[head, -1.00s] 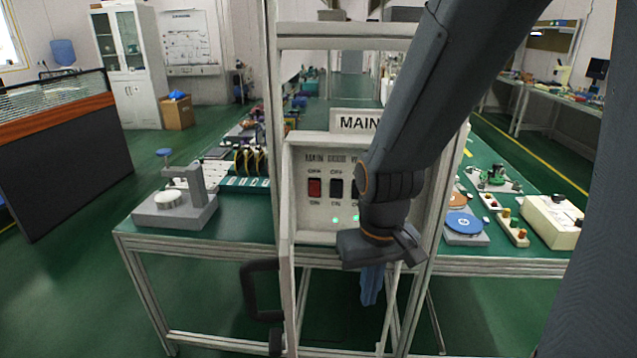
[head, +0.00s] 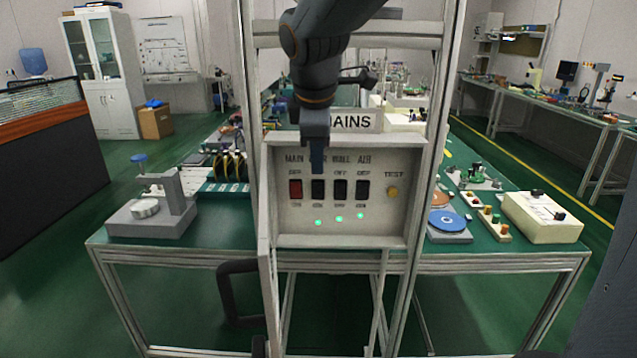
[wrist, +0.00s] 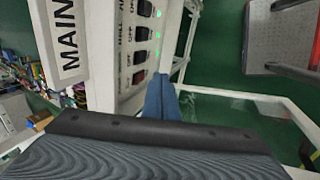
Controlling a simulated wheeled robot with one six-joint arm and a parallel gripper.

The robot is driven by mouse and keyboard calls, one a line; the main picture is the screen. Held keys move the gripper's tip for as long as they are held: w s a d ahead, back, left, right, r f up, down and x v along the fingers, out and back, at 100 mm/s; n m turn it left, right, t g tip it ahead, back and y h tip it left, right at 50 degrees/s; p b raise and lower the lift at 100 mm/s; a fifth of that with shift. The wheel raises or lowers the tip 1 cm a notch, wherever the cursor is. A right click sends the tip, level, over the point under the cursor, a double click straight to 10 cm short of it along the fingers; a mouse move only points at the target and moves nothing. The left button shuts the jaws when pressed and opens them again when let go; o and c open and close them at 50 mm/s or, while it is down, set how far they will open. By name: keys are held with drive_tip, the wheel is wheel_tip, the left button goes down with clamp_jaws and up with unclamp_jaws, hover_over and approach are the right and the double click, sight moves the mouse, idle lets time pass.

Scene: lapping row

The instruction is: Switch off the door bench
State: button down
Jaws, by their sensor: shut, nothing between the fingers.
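The mains panel (head: 390,232) stands under a MAINS sign with a row of rocker switches. The leftmost, labelled MAIN, is a red switch (head: 295,190); the second, a black door switch (head: 318,194), has its label partly hidden by my gripper. The wall switch (head: 340,190) and air switch (head: 362,189) are to its right. A green lamp (head: 318,222) is lit below the door switch. My gripper (head: 317,168) is shut and empty, its blue fingertips just above the door switch in the picture. In the wrist view the fingertips (wrist: 161,95) are beside the panel; contact is unclear.
Metal frame posts (head: 432,150) flank the panel. A black handle (head: 228,290) is at the lower left. A grey stand (head: 150,215) is on the bench at left, a cream box (head: 540,218) at right.

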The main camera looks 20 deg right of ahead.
sight(319, 185)
drive_tip(key=x, duration=0.3)
drive_tip(key=w+p+x, duration=0.1)
drive_tip(key=x, duration=0.3)
drive_tip(key=r+x, duration=0.1)
drive_tip(key=x, duration=0.2)
drive_tip(key=shift+w+d+f+p, duration=0.35)
drive_tip(key=shift+w+f, duration=0.1)
drive_tip(key=shift+w, duration=0.05)
drive_tip(key=shift+w+d+r, duration=0.1)
drive_tip(key=shift+w+d, duration=0.1)
drive_tip(key=shift+w, duration=0.6)
drive_tip(key=shift+w+d+r+p, duration=0.1)
drive_tip(key=shift+w+p, duration=0.15)
drive_tip(key=shift+p, duration=0.25)
drive_tip(key=shift+r, duration=0.15)
drive_tip(key=shift+r+p, duration=0.65)
drive_tip(key=shift+p, duration=0.25)
